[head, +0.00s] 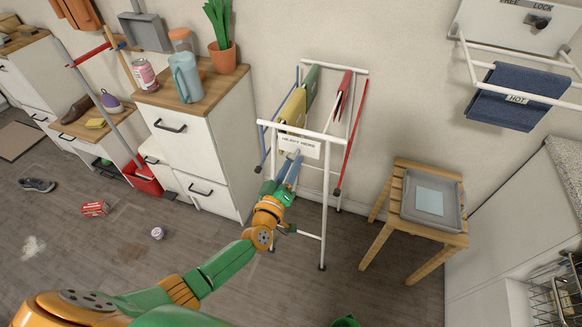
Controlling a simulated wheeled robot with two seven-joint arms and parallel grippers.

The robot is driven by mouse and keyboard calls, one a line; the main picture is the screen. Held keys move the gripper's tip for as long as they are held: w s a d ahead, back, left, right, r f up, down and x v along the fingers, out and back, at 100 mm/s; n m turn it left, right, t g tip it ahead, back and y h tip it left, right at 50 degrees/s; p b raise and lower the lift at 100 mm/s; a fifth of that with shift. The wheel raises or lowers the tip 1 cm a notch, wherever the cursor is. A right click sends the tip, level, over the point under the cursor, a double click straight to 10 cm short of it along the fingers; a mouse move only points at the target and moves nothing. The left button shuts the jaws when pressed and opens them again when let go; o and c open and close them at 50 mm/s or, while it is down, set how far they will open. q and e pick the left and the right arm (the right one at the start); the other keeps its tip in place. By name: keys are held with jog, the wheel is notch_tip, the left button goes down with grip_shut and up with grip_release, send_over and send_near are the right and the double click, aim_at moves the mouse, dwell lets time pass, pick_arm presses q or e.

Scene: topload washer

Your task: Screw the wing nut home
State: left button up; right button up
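I cannot make out a wing nut for certain. A small dark knob (538,21) sits on a white panel (500,22) marked "FREE LOCK" at the top right, and its shape is too small to tell. My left gripper (289,170) reaches up to the front of a white rack (324,185), just below a sign (299,146) that seems to read "HEAVY HERE". Its blue-grey fingers are small and partly merge with the rack, so their opening and any held thing are unclear.
Coloured folded items hang in the rack. A wooden stool (398,222) with a grey tray (408,207) stands to its right. A blue towel (515,97) hangs on a wall rail. A white cabinet (205,155) stands left.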

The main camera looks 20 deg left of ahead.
pick_arm(q)
jog(key=shift+a, duration=0.15)
grip_shut()
jog(key=shift+s, duration=0.1)
jog(key=m+p, duration=0.1)
jog(key=m, duration=0.2)
jog(key=m+p, duration=0.1)
jog(key=m, duration=0.3)
jog(key=shift+m, duration=0.3)
jog(key=m, duration=1.2)
jog(key=shift+f, duration=0.15)
dwell(0.3)
